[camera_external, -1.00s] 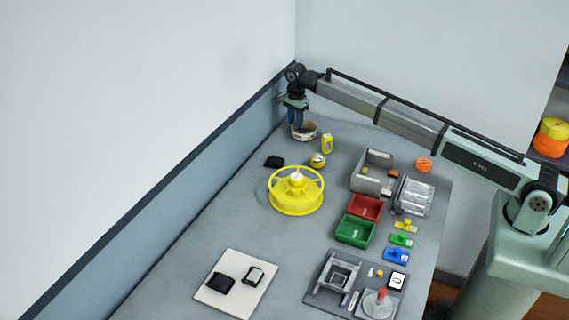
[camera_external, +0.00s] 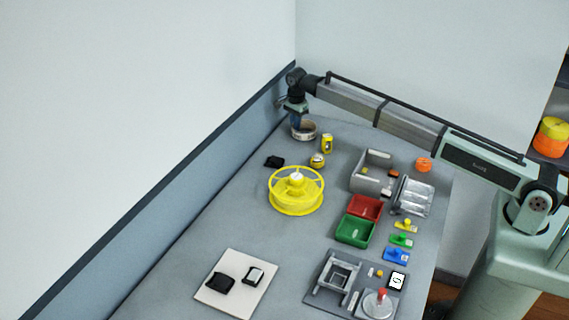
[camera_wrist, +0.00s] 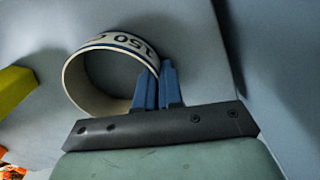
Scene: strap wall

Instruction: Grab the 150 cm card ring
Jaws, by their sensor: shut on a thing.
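The card ring (camera_wrist: 77,80) is a pale band with a dark blue edge line, and "150 C" shows on it in the wrist view. In the outside view the ring (camera_external: 305,135) is at the far end of the table by the wall corner. My gripper (camera_wrist: 157,84) has blue fingers closed on the near right part of the ring's band, one finger inside and one outside. In the outside view my gripper (camera_external: 297,122) points down at the ring's left side. I cannot tell whether the ring touches the table.
A large yellow reel (camera_external: 296,205) stands mid-table. The blue-grey wall (camera_external: 240,125) is close on the left.

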